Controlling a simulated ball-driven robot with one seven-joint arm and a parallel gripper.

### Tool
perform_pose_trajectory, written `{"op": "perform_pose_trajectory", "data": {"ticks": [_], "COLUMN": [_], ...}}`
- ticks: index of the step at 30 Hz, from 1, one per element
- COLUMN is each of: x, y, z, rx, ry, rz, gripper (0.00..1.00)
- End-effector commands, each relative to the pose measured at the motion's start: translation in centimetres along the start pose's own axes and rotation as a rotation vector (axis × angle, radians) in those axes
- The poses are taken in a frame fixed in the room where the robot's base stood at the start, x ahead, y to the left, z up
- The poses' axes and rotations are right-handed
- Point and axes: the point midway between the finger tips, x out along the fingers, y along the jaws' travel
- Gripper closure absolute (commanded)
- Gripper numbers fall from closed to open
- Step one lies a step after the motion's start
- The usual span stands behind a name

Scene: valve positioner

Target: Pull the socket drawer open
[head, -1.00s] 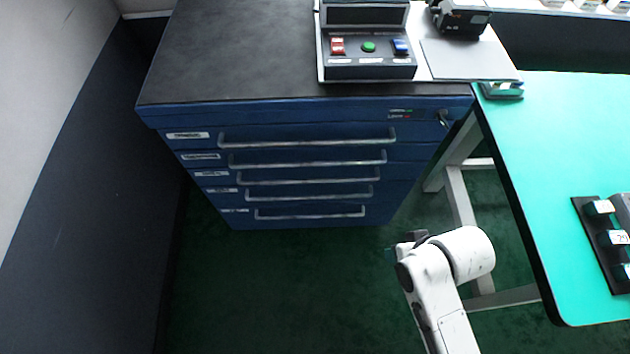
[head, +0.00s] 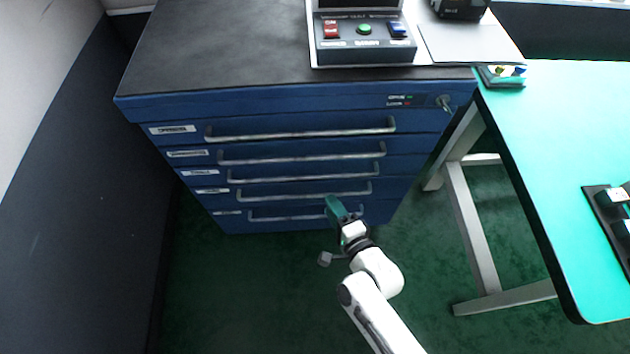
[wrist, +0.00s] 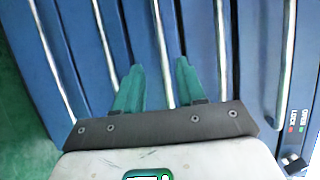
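The blue cabinet (head: 300,101) has several stacked drawers, each with a long metal bar handle and a white label at its left. The label text is too small to read, so I cannot tell which is the socket drawer. My gripper (head: 335,207) is in front of the lower drawers in the head view. In the wrist view my gripper (wrist: 160,66) has its two teal fingers apart and empty. The handles run nearly upright there, and the middle drawer's handle (wrist: 163,50) lies between the fingers in the picture. Its distance from them is unclear, and no contact shows.
A key (head: 443,102) sits beside the OPEN/LOCK lights at the cabinet's upper right. A control box (head: 364,52) stands on the cabinet top. A green-topped table (head: 560,150) with grey legs stands at the right. A dark wall panel (head: 80,200) is at the left; the floor before the cabinet is clear.

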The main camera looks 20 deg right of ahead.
Motion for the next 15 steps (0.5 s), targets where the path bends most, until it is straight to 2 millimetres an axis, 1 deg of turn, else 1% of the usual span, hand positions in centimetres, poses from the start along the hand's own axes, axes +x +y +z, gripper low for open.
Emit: {"op": "perform_pose_trajectory", "data": {"ticks": [5, 15], "x": [1.7, 7.4], "y": [-0.3, -0.4], "z": [0.0, 0.0], "rx": [0.002, -0.002], "ry": [0.002, 0.000], "rz": [-0.007, -0.005], "gripper": [0.60, 0.60]}}
